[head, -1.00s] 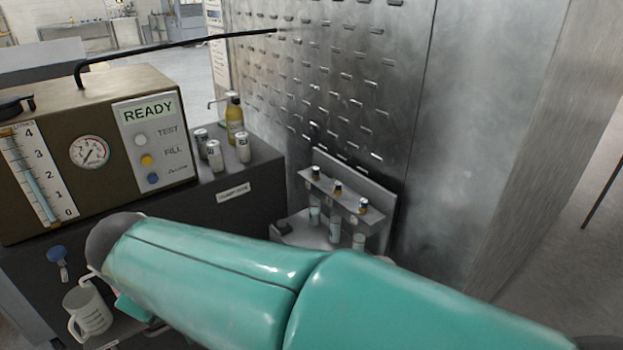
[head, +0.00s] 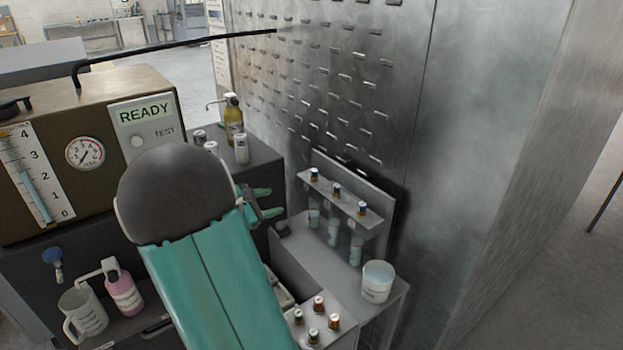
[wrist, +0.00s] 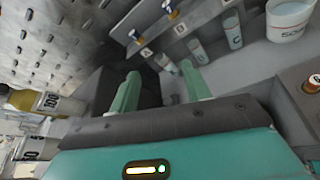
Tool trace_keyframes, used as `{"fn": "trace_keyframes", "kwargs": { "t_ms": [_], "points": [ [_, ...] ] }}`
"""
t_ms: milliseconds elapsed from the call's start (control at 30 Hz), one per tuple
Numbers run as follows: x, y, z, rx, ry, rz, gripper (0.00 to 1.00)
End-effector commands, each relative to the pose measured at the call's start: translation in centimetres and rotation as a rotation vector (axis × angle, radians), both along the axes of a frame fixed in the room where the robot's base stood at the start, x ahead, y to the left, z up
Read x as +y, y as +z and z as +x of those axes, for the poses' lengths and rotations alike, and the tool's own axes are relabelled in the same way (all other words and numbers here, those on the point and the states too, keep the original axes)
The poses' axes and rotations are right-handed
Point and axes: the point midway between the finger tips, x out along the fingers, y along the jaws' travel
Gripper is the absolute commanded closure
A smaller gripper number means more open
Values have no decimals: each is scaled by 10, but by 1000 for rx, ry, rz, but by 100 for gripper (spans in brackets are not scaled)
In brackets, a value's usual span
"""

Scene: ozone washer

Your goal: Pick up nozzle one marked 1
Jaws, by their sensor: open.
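My gripper (head: 266,202) is open and empty, its two green fingers pointing right towards the small rack. In the wrist view the open fingers (wrist: 160,72) frame empty space in front of the rack. Several nozzle-like pieces with orange or green tops (head: 319,304) stand in a light holder at the bottom of the head view. One orange-topped piece (wrist: 313,83) shows at the right edge of the wrist view. I cannot read a 1 on any of them.
A white tub (head: 377,280) stands on the grey bench right of the vials. White containers (head: 241,148) and a yellow bottle (head: 234,115) stand on the dark cabinet. A pink bottle (head: 124,292) and a jug (head: 83,312) are at lower left. A perforated metal wall (head: 340,80) rises behind.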

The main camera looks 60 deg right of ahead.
Motion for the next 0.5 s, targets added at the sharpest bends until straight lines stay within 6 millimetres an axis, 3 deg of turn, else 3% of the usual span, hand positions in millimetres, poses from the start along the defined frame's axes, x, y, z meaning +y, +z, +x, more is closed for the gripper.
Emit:
{"fn": "trace_keyframes", "kwargs": {
  "t_ms": [200,333,500],
  "points": [
    [-65,-28,3,303,88,-116,52],
    [-91,-41,6,440,138,-163,52],
    [-107,-49,8,525,171,-192,52]
  ]
}}
